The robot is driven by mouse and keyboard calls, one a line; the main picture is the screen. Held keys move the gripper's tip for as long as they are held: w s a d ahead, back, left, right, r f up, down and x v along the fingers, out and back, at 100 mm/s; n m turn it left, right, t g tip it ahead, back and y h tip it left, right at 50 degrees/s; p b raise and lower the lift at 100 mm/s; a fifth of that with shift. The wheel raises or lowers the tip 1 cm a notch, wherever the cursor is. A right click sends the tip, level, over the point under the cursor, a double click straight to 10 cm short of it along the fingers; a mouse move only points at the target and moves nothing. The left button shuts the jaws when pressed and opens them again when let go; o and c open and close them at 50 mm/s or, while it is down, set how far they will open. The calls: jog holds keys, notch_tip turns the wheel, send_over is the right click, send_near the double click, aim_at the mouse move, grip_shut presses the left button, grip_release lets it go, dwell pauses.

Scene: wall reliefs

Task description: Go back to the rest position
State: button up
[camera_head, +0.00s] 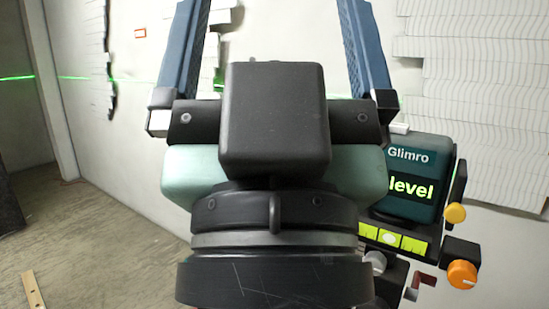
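My gripper (274,22) fills the middle of the head camera view, pointing up and away toward the wall. The fingertips run out of the top of the picture. I see nothing held in the visible part of the gap. The gripper's dark body hides much of the wall and floor behind it.
A dark teal laser level (407,195) marked "Glimro level", with orange knobs, is close at the right, partly hidden by my gripper. White relief panels (470,100) cover the right wall. A wooden strip (33,290) lies on the floor at left, where the floor (95,250) is otherwise mostly clear.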

notch_tip(320, 180, up, 16)
jog(key=p, duration=1.4)
jog(key=shift+f, duration=0.15)
